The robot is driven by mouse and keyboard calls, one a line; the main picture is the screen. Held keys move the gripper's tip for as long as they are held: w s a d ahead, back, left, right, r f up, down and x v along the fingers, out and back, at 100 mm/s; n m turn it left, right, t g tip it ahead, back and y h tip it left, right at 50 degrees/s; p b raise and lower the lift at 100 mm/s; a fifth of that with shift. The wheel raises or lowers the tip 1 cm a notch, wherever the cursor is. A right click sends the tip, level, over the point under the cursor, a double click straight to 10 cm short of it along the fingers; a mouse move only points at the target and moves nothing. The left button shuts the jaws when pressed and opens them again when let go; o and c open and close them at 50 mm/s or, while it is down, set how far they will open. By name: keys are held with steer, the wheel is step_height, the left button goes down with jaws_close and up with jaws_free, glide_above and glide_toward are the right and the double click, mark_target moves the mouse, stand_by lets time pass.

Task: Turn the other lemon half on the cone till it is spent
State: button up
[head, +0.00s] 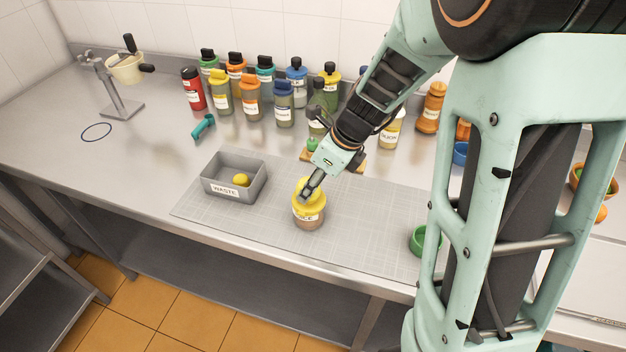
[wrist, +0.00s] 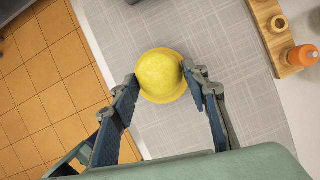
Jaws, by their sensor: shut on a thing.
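A juicer with a yellow top (head: 298,200) sits on a labelled clear jar (head: 308,221) on the grey cutting mat. A yellow lemon half (wrist: 160,72) sits dome up over the yellow juicer top (wrist: 162,100) in the wrist view and hides the cone. My gripper (head: 309,188) reaches down to it from above. In the wrist view my gripper (wrist: 165,80) has one finger on each side of the lemon half and is shut on it. Another yellow lemon piece (head: 240,180) lies in the grey bin labelled WASTE (head: 223,190).
Several labelled bottles (head: 251,105) stand along the back wall. A teal-handled tool (head: 203,126) lies behind the bin. A green cup (head: 424,241) stands on the mat to the right.

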steer(key=shift+s+f+b, duration=0.2)
steer(key=shift+f+b, duration=0.25)
steer(key=shift+f, duration=0.35)
steer(key=shift+w+f, duration=0.1)
steer(key=shift+w+d+n+g+b, duration=0.1)
steer(key=shift+n+g+b, duration=0.4)
steer(key=shift+n+b, duration=0.75)
steer(key=o, duration=0.6)
steer(key=shift+c, duration=0.2)
steer(key=c, duration=0.6)
steer(key=shift+o, duration=0.2)
steer(key=shift+f+b, duration=0.1)
steer(key=shift+b, duration=0.75)
